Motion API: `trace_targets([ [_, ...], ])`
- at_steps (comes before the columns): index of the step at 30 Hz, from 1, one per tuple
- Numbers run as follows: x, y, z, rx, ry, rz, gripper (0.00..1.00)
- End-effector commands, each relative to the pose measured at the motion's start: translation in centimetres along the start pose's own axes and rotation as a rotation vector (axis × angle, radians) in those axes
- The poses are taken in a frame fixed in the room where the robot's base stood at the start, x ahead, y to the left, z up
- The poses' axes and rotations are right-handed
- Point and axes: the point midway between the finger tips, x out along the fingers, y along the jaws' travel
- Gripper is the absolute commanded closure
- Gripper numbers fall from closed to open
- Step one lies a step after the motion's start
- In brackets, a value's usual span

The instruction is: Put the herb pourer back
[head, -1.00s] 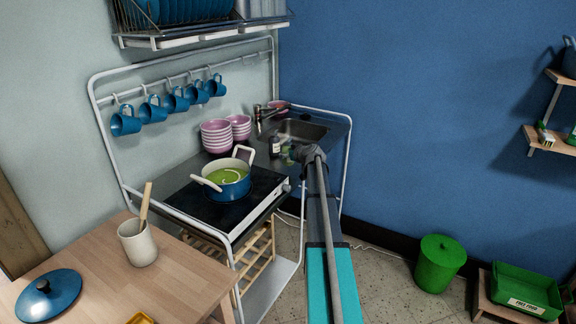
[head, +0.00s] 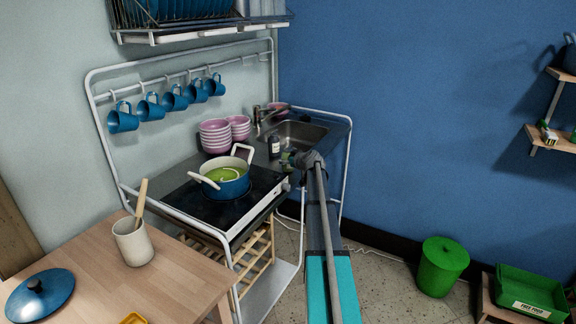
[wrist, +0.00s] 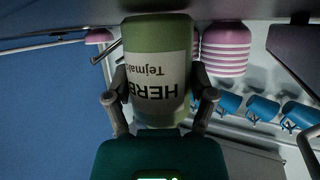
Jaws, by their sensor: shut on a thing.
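The herb pourer (wrist: 158,70) is a green container with a white label reading HERB, seen upside down in the wrist view. My gripper (wrist: 160,95) is shut on it, one finger on each side. In the head view a small green part of the herb pourer (head: 286,156) shows beside my gripper (head: 296,158), over the counter's front edge near the sink; my arm hides the rest. In the wrist view its base is close to the grey counter surface; I cannot tell whether they touch.
Stacked pink bowls (head: 215,136) and a blue pot (head: 229,183) on the hob are further left. The sink (head: 300,134) lies behind. Blue mugs (head: 172,98) hang on the rail.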

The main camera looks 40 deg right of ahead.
Motion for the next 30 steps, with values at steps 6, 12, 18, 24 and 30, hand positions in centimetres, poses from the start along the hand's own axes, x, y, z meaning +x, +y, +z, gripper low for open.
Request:
trace_targets([
  [6,0.02,0.01,0.07,0.0,0.0,0.0,0.8],
  [12,0.09,0.0,0.24,0.0,0.0,0.0,0.8],
  [18,0.19,-0.06,0.32,-0.001,0.0,-0.001,0.1],
  [24,0.19,-0.06,0.32,-0.001,0.0,-0.001,0.0],
  [30,0.19,-0.07,0.32,0.0,0.0,-0.001,0.0],
])
